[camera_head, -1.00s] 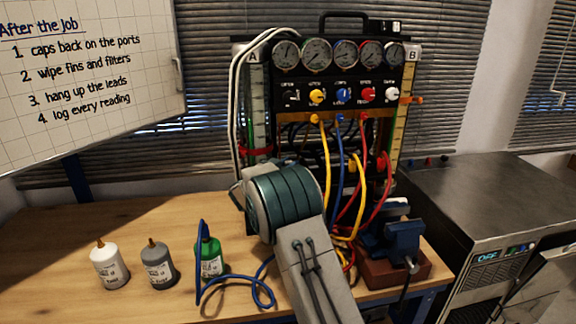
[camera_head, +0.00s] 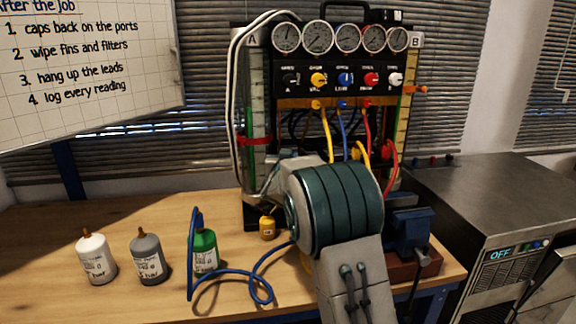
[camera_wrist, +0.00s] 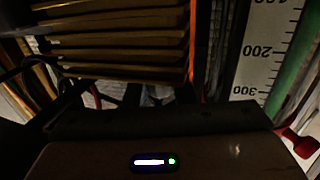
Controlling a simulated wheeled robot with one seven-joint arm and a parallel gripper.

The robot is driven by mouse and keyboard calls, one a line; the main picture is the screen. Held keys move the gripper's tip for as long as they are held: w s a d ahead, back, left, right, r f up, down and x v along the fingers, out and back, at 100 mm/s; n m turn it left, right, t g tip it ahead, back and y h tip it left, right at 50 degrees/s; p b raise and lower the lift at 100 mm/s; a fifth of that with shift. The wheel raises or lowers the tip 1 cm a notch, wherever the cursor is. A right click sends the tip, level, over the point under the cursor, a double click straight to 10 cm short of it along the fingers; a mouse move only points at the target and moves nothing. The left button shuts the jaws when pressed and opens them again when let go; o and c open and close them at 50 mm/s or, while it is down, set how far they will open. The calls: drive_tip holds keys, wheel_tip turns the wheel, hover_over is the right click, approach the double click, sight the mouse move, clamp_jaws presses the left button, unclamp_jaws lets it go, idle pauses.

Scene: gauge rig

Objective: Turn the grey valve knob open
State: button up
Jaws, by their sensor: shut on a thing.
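My gripper's housing (camera_wrist: 160,150) fills the bottom of the wrist view. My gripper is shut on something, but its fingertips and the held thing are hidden. In the head view, my wrist reaches low on the left side of the gauge rig (camera_head: 245,75), behind my large teal arm joint. I cannot make out the grey valve knob with certainty. A dark knob (camera_head: 291,79) sits at the left end of the rig's knob row, beside the yellow (camera_head: 318,79), blue (camera_head: 346,79), red (camera_head: 371,79) and white (camera_head: 395,79) knobs. No gripper is at that row.
Orange-brown fins (camera_wrist: 120,40) and a marked scale (camera_wrist: 265,50) are close in the wrist view. A blue vise (camera_head: 410,232) is at right; hoses hang in front.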

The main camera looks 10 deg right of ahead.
drive_tip(key=shift+r+y, duration=0.1)
drive_tip(key=shift+y, duration=0.2)
drive_tip(key=o, duration=0.9)
drive_tip(key=shift+b, duration=0.3)
drive_tip(key=v, duration=1.3)
drive_tip(key=shift+s+b, duration=0.3)
drive_tip(key=shift+s, duration=0.1)
drive_tip(key=shift+o, duration=0.4)
drive_tip(key=shift+a, duration=0.1)
